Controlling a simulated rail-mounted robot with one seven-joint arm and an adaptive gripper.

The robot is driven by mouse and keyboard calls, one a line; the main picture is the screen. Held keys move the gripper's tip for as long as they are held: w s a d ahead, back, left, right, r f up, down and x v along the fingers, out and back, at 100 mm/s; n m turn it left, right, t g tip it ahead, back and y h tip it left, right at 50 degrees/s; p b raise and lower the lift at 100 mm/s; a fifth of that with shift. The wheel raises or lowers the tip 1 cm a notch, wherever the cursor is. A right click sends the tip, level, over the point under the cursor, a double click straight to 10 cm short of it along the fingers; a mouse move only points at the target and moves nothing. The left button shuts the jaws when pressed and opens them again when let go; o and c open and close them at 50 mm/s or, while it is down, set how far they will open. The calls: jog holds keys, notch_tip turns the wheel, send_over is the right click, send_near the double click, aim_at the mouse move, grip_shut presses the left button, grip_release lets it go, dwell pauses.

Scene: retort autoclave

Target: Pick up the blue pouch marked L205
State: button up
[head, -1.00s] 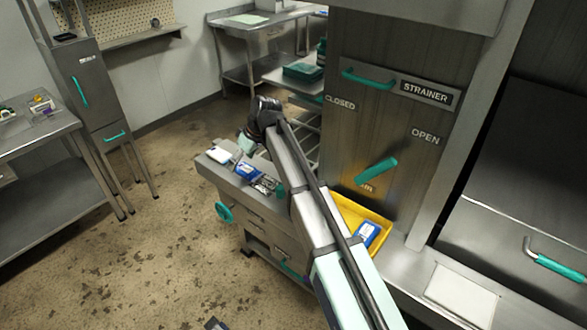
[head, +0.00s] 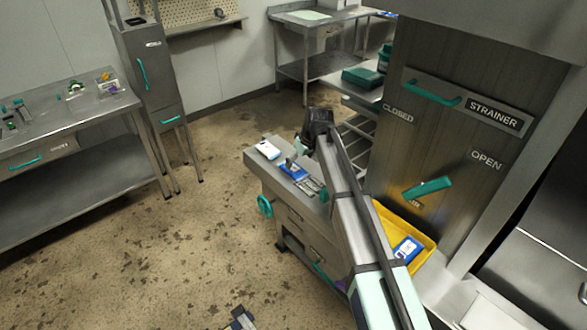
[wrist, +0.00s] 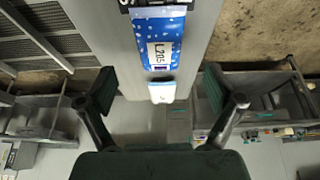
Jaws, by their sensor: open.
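The blue pouch marked L205 (wrist: 165,40) lies on the grey top of a cart, its white label readable in the wrist view. In the head view the blue pouch (head: 292,172) lies near the far end of the cart top. My gripper (wrist: 158,88) is open and empty, its two dark finger pads spread wide. In the wrist view the pouch is above the gap between them. In the head view my gripper (head: 298,150) hangs over the cart just beyond the pouch, and hides part of that area.
A white packet (wrist: 162,92) lies beside the pouch; it also shows in the head view (head: 267,149). Metal items (head: 312,187) lie on the pouch's other side. A yellow tray (head: 428,262) holds another blue pouch (head: 407,249). The strainer cabinet (head: 440,150) stands right of my arm.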

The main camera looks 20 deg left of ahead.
aim_at(294, 168)
jog(key=shift+a+p+x, duration=0.1)
jog(key=shift+p+x, duration=0.4)
jog(key=shift+x, duration=0.75)
jog(key=shift+a+p+x, duration=0.15)
jog(key=shift+p+x, duration=0.35)
jog(key=shift+x, duration=0.75)
jog(key=shift+w+a+f, duration=0.1)
jog(key=shift+w+f, duration=0.15)
jog(key=shift+f, duration=0.15)
jog(key=c, duration=1.3)
